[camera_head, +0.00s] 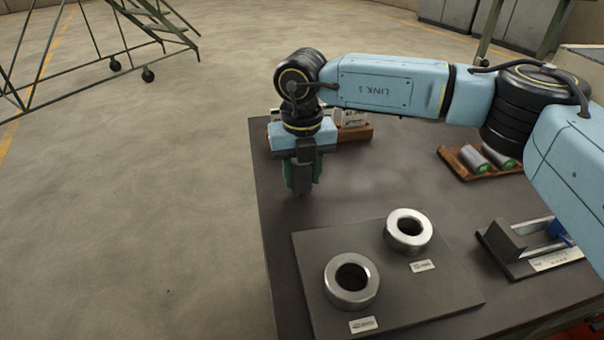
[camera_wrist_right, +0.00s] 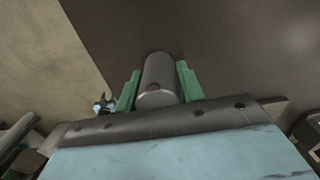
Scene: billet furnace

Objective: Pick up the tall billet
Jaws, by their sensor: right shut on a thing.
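In the right wrist view a grey cylindrical billet (camera_wrist_right: 158,75) stands between the two green finger pads of my right gripper (camera_wrist_right: 158,92). The pads are against its sides, so the gripper is shut on it. In the head view my right gripper (camera_head: 301,185) points down over the left part of the dark table; it hides the billet there. I cannot tell whether the billet touches the table. Two metal cylinders with green ends (camera_head: 480,158) lie in a brown wooden tray (camera_head: 450,160) on the right. My left gripper is not in view.
A dark plate (camera_head: 375,275) near the front bears two steel rings, one (camera_head: 351,281) front left, the other (camera_head: 408,230) back right. A fixture (camera_head: 520,245) with a blue part stands right. A wooden holder (camera_head: 357,133) is behind my gripper. The table middle is clear.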

